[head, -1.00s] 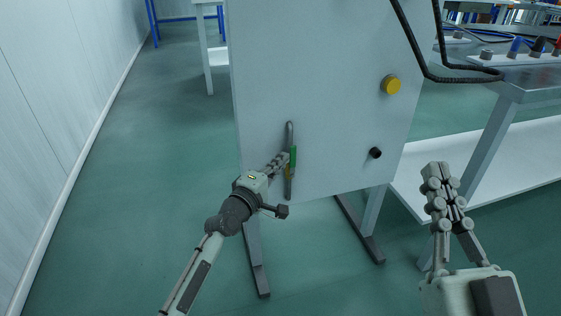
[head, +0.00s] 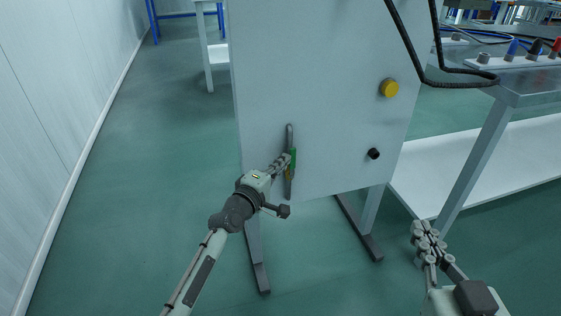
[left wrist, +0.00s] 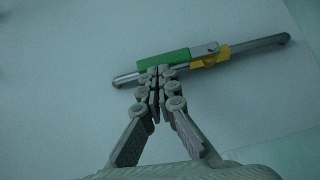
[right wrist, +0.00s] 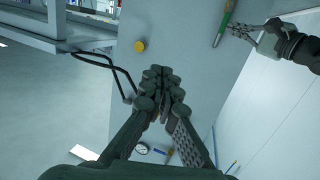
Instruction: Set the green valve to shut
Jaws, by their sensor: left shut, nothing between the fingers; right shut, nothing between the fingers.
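The green valve handle (head: 293,157) is on a grey pipe (head: 289,132) on the front of the white panel. In the left wrist view the green handle (left wrist: 164,60) lies roughly along the pipe, with a yellow part (left wrist: 209,61) beside it. My left gripper (head: 286,160) is shut and empty, its fingertips (left wrist: 158,72) at the green handle; whether they touch is unclear. My right gripper (head: 423,229) is shut and empty, low in front of the panel's right side. The right wrist view shows its closed fingertips (right wrist: 160,72) and part of the handle (right wrist: 228,18).
The white panel (head: 330,60) stands on grey legs and also carries a yellow button (head: 389,88) and a black knob (head: 374,153). Black cables (head: 424,72) hang at its upper right. A bench (head: 530,84) stands to the right. The floor to the left is clear.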

